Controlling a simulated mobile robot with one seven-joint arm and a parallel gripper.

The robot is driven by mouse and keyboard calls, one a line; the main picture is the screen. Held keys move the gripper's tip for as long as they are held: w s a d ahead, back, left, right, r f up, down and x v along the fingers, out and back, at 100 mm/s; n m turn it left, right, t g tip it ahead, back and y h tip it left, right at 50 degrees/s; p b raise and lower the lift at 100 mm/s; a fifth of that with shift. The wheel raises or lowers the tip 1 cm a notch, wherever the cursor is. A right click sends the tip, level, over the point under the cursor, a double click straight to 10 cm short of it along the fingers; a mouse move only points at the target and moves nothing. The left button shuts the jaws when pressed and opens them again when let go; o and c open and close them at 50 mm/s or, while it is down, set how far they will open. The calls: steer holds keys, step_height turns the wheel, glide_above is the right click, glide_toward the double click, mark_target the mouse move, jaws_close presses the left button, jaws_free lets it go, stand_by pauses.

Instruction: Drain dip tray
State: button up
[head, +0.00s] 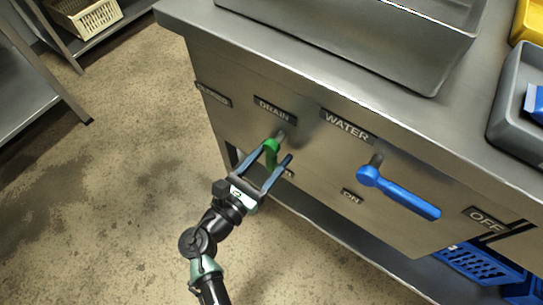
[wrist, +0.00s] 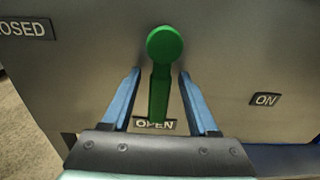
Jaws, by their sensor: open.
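The green drain lever (head: 271,150) sits under the DRAIN label (head: 274,109) on the steel front panel. In the wrist view the lever (wrist: 160,85) hangs straight down from its round hub, its lower end over the OPEN label (wrist: 154,123). The CLOSED label (wrist: 24,29) is off to the left. My gripper (wrist: 160,73) is open, with one blue finger on each side of the lever and visible gaps between. In the head view my gripper (head: 278,152) is at the panel. The grey dip tray (head: 376,62) stands on the counter above; its inside bottom is mostly out of view.
A blue lever (head: 402,193) under the WATER label (head: 346,127) points right toward the OFF label (head: 487,219); ON is below it. A grey bin (head: 516,112) is at the counter's right. Blue crates (head: 482,264) sit low right.

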jaws_close()
stand_by(0.3)
stand_by(1.1)
